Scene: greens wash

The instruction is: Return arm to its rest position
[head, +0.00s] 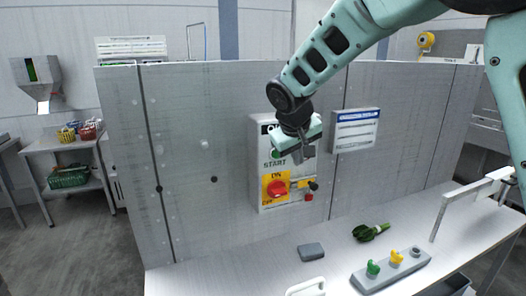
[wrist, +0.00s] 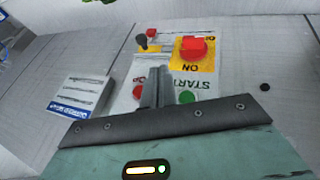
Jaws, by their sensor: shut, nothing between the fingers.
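My gripper (head: 299,152) is at the end of my teal arm, in front of the upper part of a grey control box on the panel wall. Its fingers are together with nothing between them, and they also show in the wrist view (wrist: 157,88). The box (head: 261,200) has a red knob on a yellow plate (head: 277,188), marked ON. A green START button shows beside the fingers in the wrist view (wrist: 186,97), and a red button (wrist: 138,92) is partly hidden behind them. I cannot tell whether the fingers touch the box.
A metal counter (head: 225,276) runs below the panel, holding a grey block (head: 311,251), leafy greens (head: 371,232) and a grey base with knobs (head: 391,270). A tap (head: 441,215) stands at right. A sign (head: 355,130) is right of the box. A shelf with produce (head: 73,160) is at far left.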

